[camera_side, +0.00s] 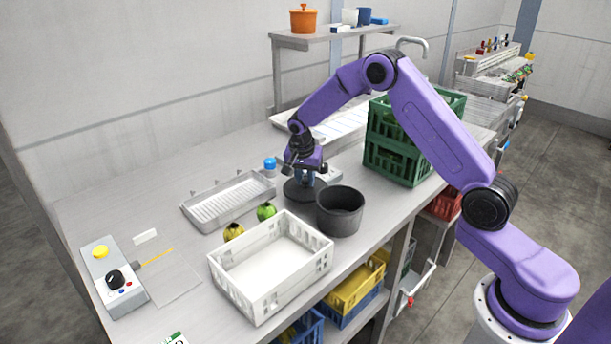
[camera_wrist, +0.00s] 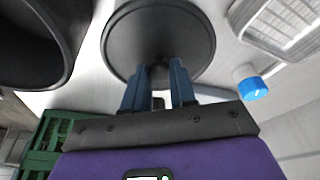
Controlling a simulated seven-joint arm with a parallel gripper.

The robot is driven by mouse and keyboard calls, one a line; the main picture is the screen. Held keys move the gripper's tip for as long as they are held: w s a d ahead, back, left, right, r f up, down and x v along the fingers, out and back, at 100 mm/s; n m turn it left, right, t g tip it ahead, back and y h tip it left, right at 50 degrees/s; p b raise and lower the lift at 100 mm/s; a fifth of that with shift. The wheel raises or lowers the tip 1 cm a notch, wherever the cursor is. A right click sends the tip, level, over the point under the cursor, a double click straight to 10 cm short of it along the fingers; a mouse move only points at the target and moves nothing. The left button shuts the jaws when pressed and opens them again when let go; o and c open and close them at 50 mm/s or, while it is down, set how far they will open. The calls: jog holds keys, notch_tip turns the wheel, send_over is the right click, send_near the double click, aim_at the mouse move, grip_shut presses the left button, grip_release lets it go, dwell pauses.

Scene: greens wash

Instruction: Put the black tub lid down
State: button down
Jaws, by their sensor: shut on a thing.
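The black tub lid (camera_side: 299,193) is a dark round disc just left of and behind the black tub (camera_side: 341,211). In the wrist view the lid (camera_wrist: 135,40) fills the top middle, with a small knob at its centre. My gripper (camera_side: 308,180) is above the lid, its blue fingers (camera_wrist: 160,80) shut on the knob. The lid looks level and is at or very near the table; I cannot tell whether it touches. The tub (camera_wrist: 35,45) is upright and open at the top, and shows at the upper left of the wrist view.
A white crate (camera_side: 270,285) stands in front, with a green and a yellowish round vegetable behind it. A ribbed tray (camera_side: 228,201) lies to the left. A blue-capped bottle (camera_side: 270,164) stands behind the lid. Green crates (camera_side: 400,160) stand to the right. Bare table (camera_side: 110,200) lies far left.

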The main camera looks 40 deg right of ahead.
aim_at(303, 193)
jog(key=c, duration=0.9)
grip_release()
jog(key=shift+f, duration=0.1)
jog(key=shift+r, duration=0.45)
jog(key=v, duration=1.1)
jog(key=s+a+r+n+y, duration=0.1)
jog(key=s+a+r+n, duration=0.2)
jog(key=s+a+n, duration=0.3)
jog(key=s+a+r+n+y, duration=0.1)
jog(key=s+a+n, duration=0.2)
jog(key=s, duration=0.4)
jog(key=s+a+n, duration=0.4)
jog(key=s, duration=0.3)
jog(key=s+d+n, duration=0.1)
jog(key=s+n, duration=0.2)
jog(key=s, duration=0.4)
jog(key=s+d+f+n+g, duration=0.1)
jog(key=s+n, duration=0.3)
jog(key=s, duration=0.3)
jog(key=s+d+f+n+y, duration=0.1)
jog(key=s+n, duration=0.3)
jog(key=s, duration=0.4)
jog(key=shift+d, duration=0.4)
